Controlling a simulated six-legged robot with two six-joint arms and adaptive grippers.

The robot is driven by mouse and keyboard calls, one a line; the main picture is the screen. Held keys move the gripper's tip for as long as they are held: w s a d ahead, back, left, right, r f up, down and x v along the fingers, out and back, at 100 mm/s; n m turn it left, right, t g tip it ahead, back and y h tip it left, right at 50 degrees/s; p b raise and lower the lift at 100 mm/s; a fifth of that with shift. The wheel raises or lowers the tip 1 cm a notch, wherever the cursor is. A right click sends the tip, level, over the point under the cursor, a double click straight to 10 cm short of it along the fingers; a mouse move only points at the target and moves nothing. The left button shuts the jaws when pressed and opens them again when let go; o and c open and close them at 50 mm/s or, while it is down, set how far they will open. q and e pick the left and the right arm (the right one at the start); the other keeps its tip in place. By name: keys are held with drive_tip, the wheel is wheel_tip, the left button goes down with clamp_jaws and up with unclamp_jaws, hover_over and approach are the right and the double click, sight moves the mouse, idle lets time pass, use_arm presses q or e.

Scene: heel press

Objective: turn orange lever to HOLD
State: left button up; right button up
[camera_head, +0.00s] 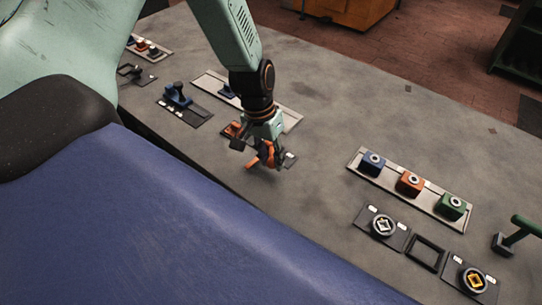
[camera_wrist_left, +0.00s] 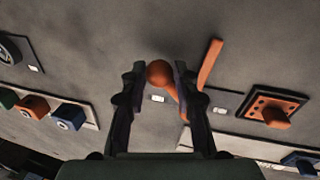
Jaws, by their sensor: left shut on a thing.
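The orange lever (camera_wrist_left: 158,72) has a round knob and a short shaft. In the left wrist view its knob sits between the fingers of my left gripper (camera_wrist_left: 158,82), which is shut on it. An orange bar (camera_wrist_left: 210,62) sticks up just right of the fingers; I cannot tell whether it belongs to the lever. Small white labels (camera_wrist_left: 158,98) lie beside the lever, and their wording is unreadable. In the head view my left gripper (camera_head: 266,155) is over the lever's panel and hides most of it. My right gripper is not in view.
An orange piece on a dark plate (camera_wrist_left: 284,100) lies close beside the lever. A pale tray (camera_head: 360,180) with blue, orange and green blocks stands to the right, behind dark dial panels (camera_head: 364,224). A green handle (camera_head: 522,226) rises at the far right. Grey tabletop between is clear.

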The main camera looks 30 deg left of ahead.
sight(253, 162)
use_arm(q)
clamp_jaws()
drive_tip(key=a+m, duration=0.2)
drive_tip(key=m, duration=0.1)
drive_tip(key=shift+s+p, duration=0.4)
drive_tip(key=a+m, duration=0.1)
drive_tip(key=m, duration=0.1)
drive_tip(key=a+m+g, duration=0.1)
drive_tip(key=m, duration=0.1)
drive_tip(key=shift+s+a+m, duration=0.1)
drive_tip(key=shift+a+m, duration=0.3)
drive_tip(key=a+m, duration=0.1)
drive_tip(key=m, duration=0.1)
drive_tip(key=a+m+y, duration=0.1)
drive_tip(key=m, duration=0.1)
drive_tip(key=shift+w+a+g, duration=0.3)
drive_tip(key=shift+w+g, duration=0.1)
drive_tip(key=shift+w+a+m+y, duration=0.2)
drive_tip(key=shift+a+m, duration=0.1)
drive_tip(key=shift+m, duration=0.4)
drive_tip(key=shift+w+a+m+y, duration=0.1)
drive_tip(key=shift+w+a+m, duration=0.2)
drive_tip(key=shift+m, duration=0.4)
drive_tip(key=shift+w+a+m+y, duration=0.15)
drive_tip(key=shift+a+m, duration=0.15)
drive_tip(key=shift+m, duration=0.4)
